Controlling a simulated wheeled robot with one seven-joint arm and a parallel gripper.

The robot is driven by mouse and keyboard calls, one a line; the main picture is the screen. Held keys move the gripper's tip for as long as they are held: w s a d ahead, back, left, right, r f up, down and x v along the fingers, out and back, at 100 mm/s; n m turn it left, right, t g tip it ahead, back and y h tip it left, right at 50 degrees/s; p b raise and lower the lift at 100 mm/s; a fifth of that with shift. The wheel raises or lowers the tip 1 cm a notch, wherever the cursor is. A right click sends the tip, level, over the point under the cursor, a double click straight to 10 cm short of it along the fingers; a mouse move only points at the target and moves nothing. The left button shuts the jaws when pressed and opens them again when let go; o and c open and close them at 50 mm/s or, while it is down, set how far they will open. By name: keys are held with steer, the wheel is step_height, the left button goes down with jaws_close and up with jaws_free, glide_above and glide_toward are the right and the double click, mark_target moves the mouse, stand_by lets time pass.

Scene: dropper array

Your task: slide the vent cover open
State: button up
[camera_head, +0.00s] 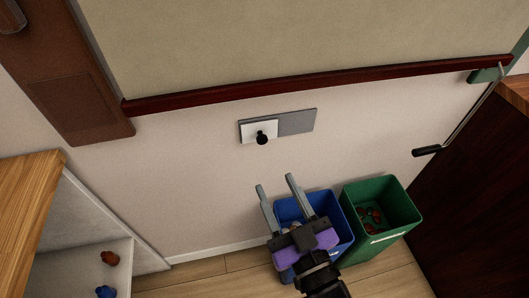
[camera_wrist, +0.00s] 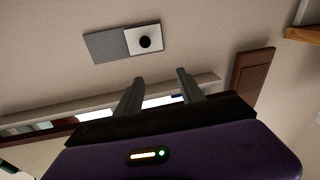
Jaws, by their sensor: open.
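The vent cover (camera_head: 258,132) is a small white plate with a round black knob (camera_head: 262,139), set over the left part of a grey panel (camera_head: 297,122) on the wall. In the wrist view the white cover (camera_wrist: 136,48) with its black knob (camera_wrist: 145,42) appears on the right of the grey panel (camera_wrist: 104,47). My gripper (camera_head: 276,186) is open and empty, its two grey fingers apart, below the cover in the head view and not touching it. In the wrist view its fingertips (camera_wrist: 160,76) also stand clear of the cover.
A blue bin (camera_head: 337,222) and a green bin (camera_head: 400,200) with reddish items stand by the wall near my gripper. A dark red rail (camera_head: 320,82) runs above the panel. A wooden-topped shelf (camera_head: 25,200) is at left, a dark cabinet (camera_head: 480,190) at right.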

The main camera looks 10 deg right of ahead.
mark_target(263, 141)
steer(key=w+m+h, duration=0.1)
steer(key=w, duration=0.3)
steer(key=w+f, duration=0.1)
steer(key=w, duration=0.4)
steer(key=w+f+m+h, duration=0.1)
steer(key=w, duration=0.4)
steer(key=shift+w+f+m+g+h, duration=0.1)
steer(key=shift+f+m+g+h, duration=0.2)
steer(key=shift+g, duration=0.1)
jaws_close()
steer(key=shift+d, duration=0.1)
stand_by(0.8)
